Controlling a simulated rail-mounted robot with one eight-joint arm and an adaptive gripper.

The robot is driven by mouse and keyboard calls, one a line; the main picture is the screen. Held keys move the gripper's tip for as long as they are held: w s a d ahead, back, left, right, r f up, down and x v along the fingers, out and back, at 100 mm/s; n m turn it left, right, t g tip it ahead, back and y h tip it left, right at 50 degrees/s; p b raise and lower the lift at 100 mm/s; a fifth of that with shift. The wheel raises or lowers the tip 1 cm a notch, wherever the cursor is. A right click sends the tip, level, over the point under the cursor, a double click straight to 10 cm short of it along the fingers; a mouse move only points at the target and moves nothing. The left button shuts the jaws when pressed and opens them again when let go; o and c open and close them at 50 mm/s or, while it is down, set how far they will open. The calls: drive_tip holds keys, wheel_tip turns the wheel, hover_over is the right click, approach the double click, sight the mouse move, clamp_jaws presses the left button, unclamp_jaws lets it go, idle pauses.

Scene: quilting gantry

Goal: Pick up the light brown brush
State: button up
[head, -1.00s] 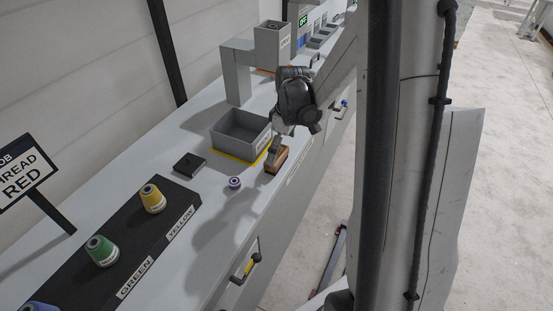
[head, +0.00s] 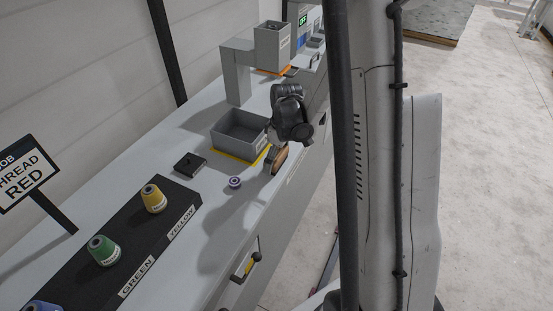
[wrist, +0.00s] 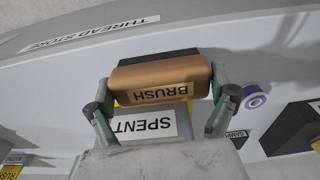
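The light brown brush (wrist: 160,78), labelled BRUSH and with a dark underside, lies between the two fingers of my gripper (wrist: 161,88) in the wrist view. The fingers press against its two ends, so my gripper is shut on it. In the head view the brush (head: 279,160) is tilted at the front edge of the bench, below my gripper (head: 276,147), which partly hides it. I cannot tell for sure whether its lower end still touches the bench.
A grey open bin (head: 232,142) on a yellow outline stands just left of the brush. A small purple spool (head: 235,182) and a dark block (head: 190,165) lie nearby. Yellow (head: 153,198) and green (head: 103,250) thread cones stand on a black rack in front.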

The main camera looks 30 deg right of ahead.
drive_tip(key=c, duration=0.7)
drive_tip(key=shift+r, duration=0.1)
drive_tip(key=shift+r, duration=0.45)
drive_tip(key=r, duration=0.1)
drive_tip(key=a+r, duration=0.1)
drive_tip(key=r, duration=0.1)
drive_tip(key=shift+s+r+b, duration=0.1)
drive_tip(key=shift+r+b, duration=0.15)
drive_tip(key=shift+b, duration=0.1)
drive_tip(key=s+a+r, duration=0.1)
drive_tip(key=a+r, duration=0.1)
drive_tip(key=a, duration=0.1)
drive_tip(key=s+a+r, duration=0.1)
drive_tip(key=a+r, duration=0.1)
drive_tip(key=a, duration=0.2)
drive_tip(key=a+r+b, duration=0.1)
drive_tip(key=a+r, duration=0.1)
drive_tip(key=a, duration=0.1)
drive_tip(key=shift+s+a+r, duration=0.15)
drive_tip(key=shift+s+r, duration=0.05)
drive_tip(key=shift+s, duration=0.2)
